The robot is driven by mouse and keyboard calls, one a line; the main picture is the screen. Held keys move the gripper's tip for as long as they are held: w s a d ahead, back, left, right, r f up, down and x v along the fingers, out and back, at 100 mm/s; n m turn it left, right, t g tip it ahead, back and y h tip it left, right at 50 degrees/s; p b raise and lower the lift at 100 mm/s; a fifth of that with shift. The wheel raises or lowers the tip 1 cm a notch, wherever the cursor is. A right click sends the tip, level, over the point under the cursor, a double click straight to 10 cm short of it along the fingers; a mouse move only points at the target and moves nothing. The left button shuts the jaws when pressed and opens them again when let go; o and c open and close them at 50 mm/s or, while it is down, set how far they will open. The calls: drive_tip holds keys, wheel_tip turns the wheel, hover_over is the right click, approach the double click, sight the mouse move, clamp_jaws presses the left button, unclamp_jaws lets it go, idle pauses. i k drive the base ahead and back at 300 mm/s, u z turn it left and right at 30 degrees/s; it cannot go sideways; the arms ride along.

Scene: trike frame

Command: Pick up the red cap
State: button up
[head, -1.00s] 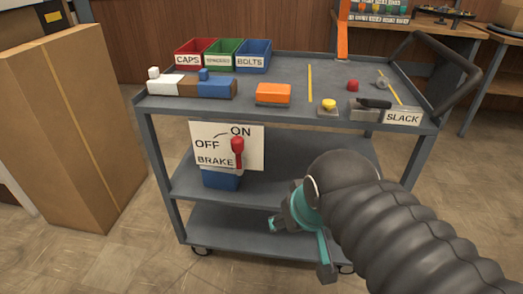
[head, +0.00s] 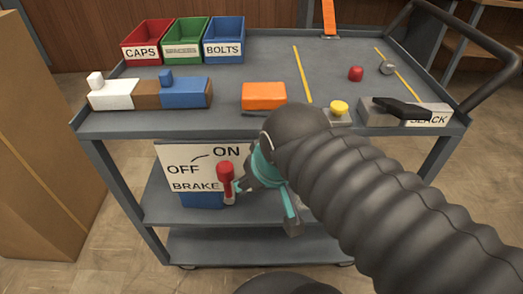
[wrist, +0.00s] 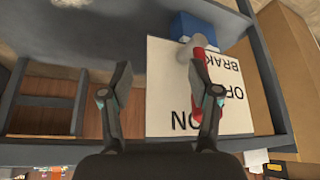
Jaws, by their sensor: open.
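The red cap (head: 356,73) is a small round piece on the cart's top tray (head: 330,60), right of the middle yellow line. It does not show in the wrist view. My gripper (head: 240,188) is low at the cart's front, below the top tray and well away from the cap. In the wrist view my gripper (wrist: 160,76) is open, with nothing between its fingertips. Its right finger overlaps the red brake lever (wrist: 203,58); I cannot tell whether they touch. The lever (head: 226,175) stands upright before the BRAKE sign (head: 190,153).
CAPS (head: 150,38), green and BOLTS (head: 225,38) bins stand at the back left. An orange block (head: 264,95), yellow button (head: 339,106) and black-handled clamp (head: 400,106) line the front. A grey round piece (head: 388,68) lies near the cap. A cardboard box (head: 40,150) is at left.

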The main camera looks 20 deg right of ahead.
sight(355, 73)
drive_tip(key=u, duration=0.15)
drive_tip(key=k, duration=1)
drive_tip(key=z, duration=0.35)
drive_tip(key=i, duration=0.3)
drive_tip(key=z, duration=0.05)
